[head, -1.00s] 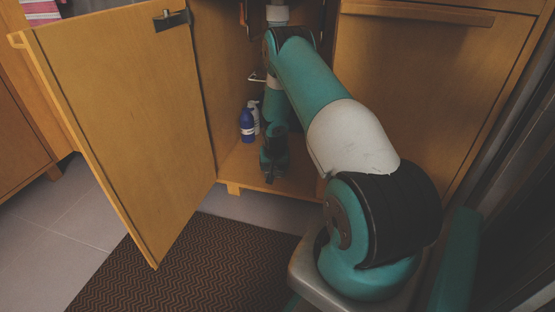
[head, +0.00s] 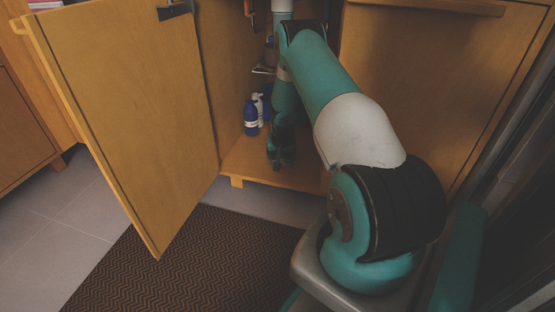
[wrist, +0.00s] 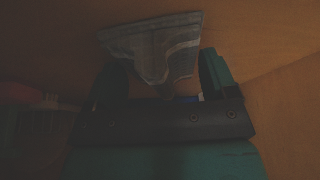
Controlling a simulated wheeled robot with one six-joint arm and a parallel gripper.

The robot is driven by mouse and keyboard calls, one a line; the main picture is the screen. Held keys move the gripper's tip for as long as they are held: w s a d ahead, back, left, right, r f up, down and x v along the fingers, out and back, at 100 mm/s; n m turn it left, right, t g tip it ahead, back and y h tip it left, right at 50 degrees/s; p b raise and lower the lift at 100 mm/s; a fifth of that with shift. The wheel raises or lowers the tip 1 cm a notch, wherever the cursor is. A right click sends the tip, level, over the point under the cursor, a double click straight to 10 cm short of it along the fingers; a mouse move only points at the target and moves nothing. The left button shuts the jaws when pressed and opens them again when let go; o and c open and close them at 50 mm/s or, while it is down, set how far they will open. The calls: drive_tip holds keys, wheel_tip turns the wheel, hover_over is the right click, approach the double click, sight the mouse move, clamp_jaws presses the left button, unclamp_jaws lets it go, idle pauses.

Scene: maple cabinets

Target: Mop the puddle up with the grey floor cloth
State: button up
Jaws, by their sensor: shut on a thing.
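The grey floor cloth (wrist: 150,42) shows in the wrist view, bunched between my fingers and spreading out beyond their tips, with pale stripes. My gripper (wrist: 163,65) is shut on it. In the head view my gripper (head: 281,160) points down low inside the open cabinet, close above its wooden floor (head: 245,164). The cloth cannot be made out in the head view. I cannot see the puddle in either view; my arm covers part of the cabinet floor, and the wrist view is very dark.
A blue bottle (head: 251,118) and a white-topped bottle (head: 260,106) stand left of my gripper inside the cabinet. The open door (head: 130,110) stands at the left. A closed cabinet front (head: 420,90) is at the right. A brown patterned mat (head: 190,262) lies in front.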

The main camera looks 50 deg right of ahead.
drive_tip(key=shift+w+d+f+b, duration=0.15)
drive_tip(key=shift+d+b, duration=0.1)
drive_tip(key=shift+d, duration=0.4)
drive_tip(key=shift+w+d+r+b, duration=0.1)
drive_tip(key=shift+d+b, duration=0.1)
drive_tip(key=shift+d, duration=0.55)
drive_tip(key=a+p, duration=0.1)
drive_tip(key=a, duration=0.1)
drive_tip(key=a+p, duration=0.2)
drive_tip(key=shift+s+r, duration=0.2)
drive_tip(key=shift+s, duration=0.2)
wheel_tip(320, 180, up, 6)
drive_tip(key=p, duration=0.5)
drive_tip(key=shift+a+r+p, duration=0.15)
drive_tip(key=shift+p, duration=0.25)
